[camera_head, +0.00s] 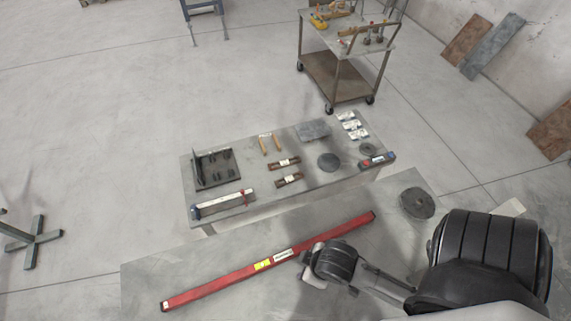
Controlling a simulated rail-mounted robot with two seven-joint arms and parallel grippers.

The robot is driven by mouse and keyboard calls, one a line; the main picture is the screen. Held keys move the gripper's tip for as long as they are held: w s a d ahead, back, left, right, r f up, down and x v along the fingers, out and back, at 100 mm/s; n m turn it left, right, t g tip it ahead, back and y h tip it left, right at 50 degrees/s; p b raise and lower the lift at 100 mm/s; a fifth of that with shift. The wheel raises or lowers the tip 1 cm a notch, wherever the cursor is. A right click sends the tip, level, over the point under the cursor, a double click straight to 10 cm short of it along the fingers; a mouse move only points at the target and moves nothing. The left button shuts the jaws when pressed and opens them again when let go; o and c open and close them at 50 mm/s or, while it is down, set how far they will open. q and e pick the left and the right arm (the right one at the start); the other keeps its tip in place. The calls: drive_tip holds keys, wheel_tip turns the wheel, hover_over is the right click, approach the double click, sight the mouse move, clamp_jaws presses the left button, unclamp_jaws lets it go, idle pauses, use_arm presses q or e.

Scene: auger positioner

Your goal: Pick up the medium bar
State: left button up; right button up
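Several bars of different lengths are in view, none labelled legibly. A white bar with a dark blue end (222,203), mid-length among them, lies at the near left corner of the grey table. A long red bar (225,284) with yellow and white labels lies slantwise on the nearer grey surface. A short dark bar with red and blue parts (377,161) lies at the table's right end. My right gripper (310,269) is beside the red bar's near side, well right of the white bar; its fingers are too small and partly hidden to judge. My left gripper is out of view.
A dark disc (417,203) lies on the nearer surface. A wheeled cart (345,75) stands behind; the floor at left is mostly clear.

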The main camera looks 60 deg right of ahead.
idle(0.4)
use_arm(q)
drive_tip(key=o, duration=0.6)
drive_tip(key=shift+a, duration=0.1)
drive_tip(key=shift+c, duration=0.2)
